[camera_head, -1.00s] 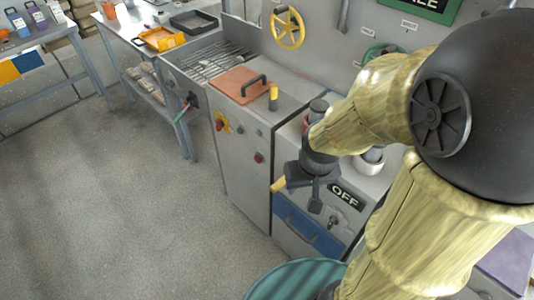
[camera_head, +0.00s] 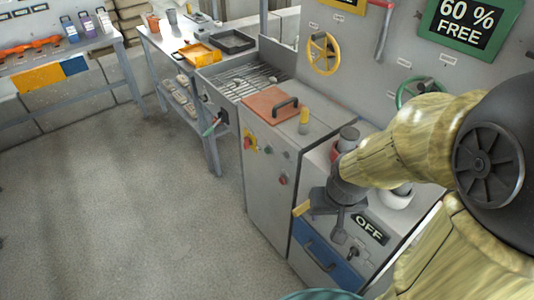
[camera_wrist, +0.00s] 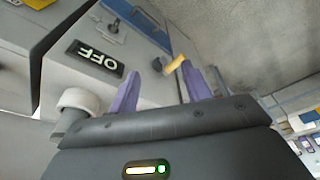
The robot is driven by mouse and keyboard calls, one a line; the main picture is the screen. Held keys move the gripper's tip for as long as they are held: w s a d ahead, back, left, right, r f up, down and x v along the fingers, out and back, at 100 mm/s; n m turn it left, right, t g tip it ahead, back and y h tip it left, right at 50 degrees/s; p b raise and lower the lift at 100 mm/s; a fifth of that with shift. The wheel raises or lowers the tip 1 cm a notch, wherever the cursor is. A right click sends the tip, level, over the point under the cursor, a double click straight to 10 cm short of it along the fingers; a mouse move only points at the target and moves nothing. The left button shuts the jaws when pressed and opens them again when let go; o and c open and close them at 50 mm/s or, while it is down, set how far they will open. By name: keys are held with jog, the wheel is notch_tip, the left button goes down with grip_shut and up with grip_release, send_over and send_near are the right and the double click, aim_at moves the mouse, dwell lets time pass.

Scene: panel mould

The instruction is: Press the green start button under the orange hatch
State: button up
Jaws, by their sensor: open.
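The orange hatch (camera_head: 262,101), a flat reddish-orange plate with a black bar handle (camera_head: 285,106), lies shut on top of the grey cabinet. Whatever is under it is hidden. A small green button (camera_head: 268,149) shows on the cabinet's front, between a red knob on a yellow plate (camera_head: 249,140) and a red button (camera_head: 283,180). My gripper (camera_head: 345,232) hangs in front of the OFF-labelled unit, right of the cabinet and apart from the hatch. In the wrist view its purple fingers (camera_wrist: 160,84) are spread, with nothing held between them.
A yellow-topped post (camera_head: 304,121) stands on the cabinet just right of the hatch. A metal grate (camera_head: 240,78) lies behind it. The OFF sign (camera_head: 369,229) and a blue drawer (camera_head: 325,258) are near my gripper. The floor (camera_head: 130,210) at left is clear.

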dwell(0.3)
grip_shut()
dwell(1.6)
